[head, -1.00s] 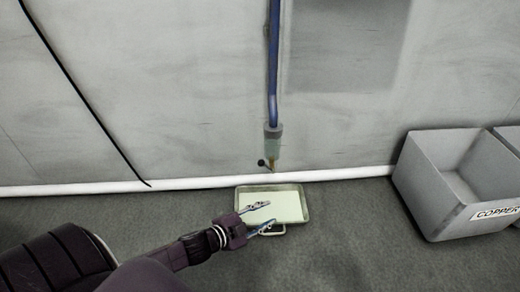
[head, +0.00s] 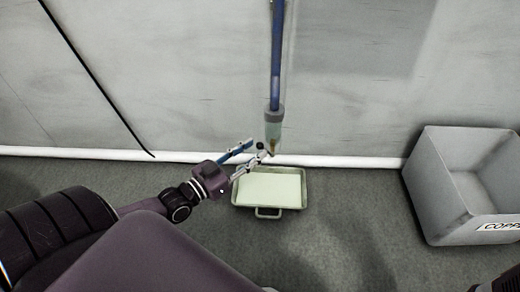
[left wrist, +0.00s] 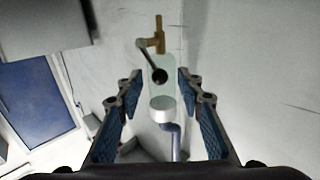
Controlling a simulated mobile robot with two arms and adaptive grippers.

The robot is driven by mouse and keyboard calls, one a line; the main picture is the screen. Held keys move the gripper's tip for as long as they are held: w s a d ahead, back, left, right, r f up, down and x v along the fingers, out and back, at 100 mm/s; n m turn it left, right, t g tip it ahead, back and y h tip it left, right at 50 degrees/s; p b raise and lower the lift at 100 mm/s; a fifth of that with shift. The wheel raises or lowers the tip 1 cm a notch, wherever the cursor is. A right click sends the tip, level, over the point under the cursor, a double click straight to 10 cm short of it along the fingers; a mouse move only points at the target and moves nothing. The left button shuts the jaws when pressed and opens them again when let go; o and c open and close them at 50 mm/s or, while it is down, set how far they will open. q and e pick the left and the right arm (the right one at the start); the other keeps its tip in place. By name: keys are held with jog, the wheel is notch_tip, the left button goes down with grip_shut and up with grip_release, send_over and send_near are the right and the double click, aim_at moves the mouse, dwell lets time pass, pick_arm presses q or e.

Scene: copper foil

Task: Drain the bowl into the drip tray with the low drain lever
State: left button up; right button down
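The clear bowl (head: 273,128) hangs at the lower end of a blue pipe on the wall, with a brass outlet under it. In the left wrist view the bowl (left wrist: 161,88) has a grey collar, a brass valve (left wrist: 158,40) and a lever with a dark ball knob (left wrist: 159,76). The drip tray (head: 268,203), pale inside with a front handle, lies on the floor below. My left gripper (head: 258,150) is open beside the bowl. In the left wrist view its fingers stand apart, with the knob between them in the picture; no contact shows.
A grey bin (head: 437,190) with a partly cut-off label stands on the floor at the right. A white pipe (head: 345,161) runs along the foot of the wall. A black cable (head: 95,80) hangs on the wall at the left. The floor between tray and bin is clear.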

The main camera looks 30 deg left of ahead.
aim_at(260, 147)
pick_arm(q)
jog(key=shift+b+x, duration=0.6)
jog(key=shift+x, duration=1)
jog(key=shift+d, duration=0.1)
grip_shut()
